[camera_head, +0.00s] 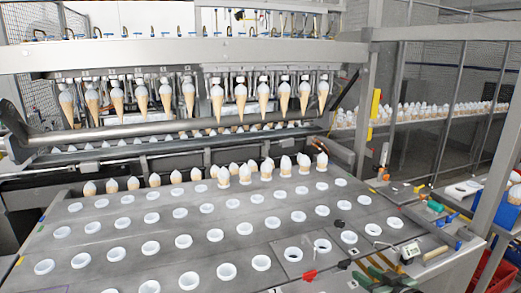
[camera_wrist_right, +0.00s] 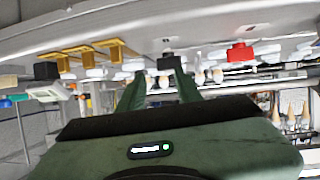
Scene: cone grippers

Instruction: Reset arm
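My right gripper (camera_head: 374,272) is green and sits low at the right front of the grey table (camera_head: 120,262) in the head view. In the right wrist view its two green fingers (camera_wrist_right: 160,76) stand apart with a gap between them, and I see nothing held. A small black block (camera_wrist_right: 168,62) shows past the fingertips in that view. My left gripper is not in view.
White ring holders (camera_head: 228,271) fill the table in rows. Cones (camera_head: 245,174) stand along its back, and more hang from a machine bar (camera_head: 190,97). A red block (camera_head: 309,276), a black block (camera_head: 344,264) and a small display device (camera_head: 411,251) are near the right gripper.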

